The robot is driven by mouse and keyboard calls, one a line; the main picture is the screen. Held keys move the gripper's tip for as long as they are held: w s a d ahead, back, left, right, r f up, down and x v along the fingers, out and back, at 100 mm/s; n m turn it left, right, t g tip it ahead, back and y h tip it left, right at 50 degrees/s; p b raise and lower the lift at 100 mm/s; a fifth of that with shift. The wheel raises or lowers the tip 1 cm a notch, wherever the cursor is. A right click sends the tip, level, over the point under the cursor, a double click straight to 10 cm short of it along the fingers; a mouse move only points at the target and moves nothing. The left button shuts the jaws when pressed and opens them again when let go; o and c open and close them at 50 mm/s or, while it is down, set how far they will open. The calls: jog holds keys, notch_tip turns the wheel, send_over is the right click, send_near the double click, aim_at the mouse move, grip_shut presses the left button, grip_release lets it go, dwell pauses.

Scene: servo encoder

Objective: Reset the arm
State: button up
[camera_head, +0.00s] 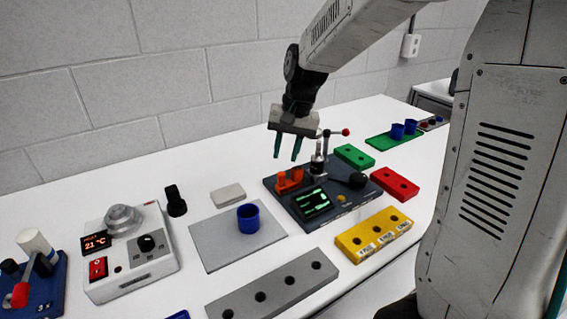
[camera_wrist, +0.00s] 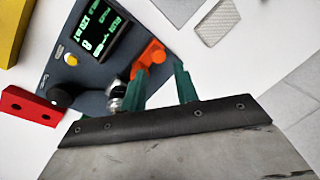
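My gripper (camera_head: 286,153) hangs above the dark blue-grey device (camera_head: 347,212), near its orange part (camera_head: 289,180). Its two green fingers stand apart with nothing between them; they also show spread in the wrist view (camera_wrist: 161,72). The device has a lit green screen (camera_head: 311,204), a yellow button (camera_head: 341,198), a black knob (camera_head: 357,181) and a metal post. A thin lever with a red ball (camera_head: 346,132) is at the post's top, just right of my gripper. In the wrist view the orange part (camera_wrist: 150,58) lies behind the fingers, and the post's base is partly hidden.
A grey mat (camera_head: 215,250) with a blue cup (camera_head: 248,218) lies left of the device. A yellow block (camera_head: 374,235), a red block (camera_head: 395,184) and a green block (camera_head: 354,156) surround its right side. A white hotplate-like unit (camera_head: 130,258) stands further left.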

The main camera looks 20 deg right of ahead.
jog(key=shift+d+r, duration=0.15)
jog(key=shift+r, duration=0.65)
jog(key=s+r+n+h, duration=0.1)
jog(key=s+r+n, duration=0.1)
jog(key=s, duration=1.2)
jog(key=s+a+r+n+h, duration=0.1)
jog(key=s+r+n, duration=0.1)
jog(key=s, duration=1.2)
jog(key=shift+n, duration=0.7)
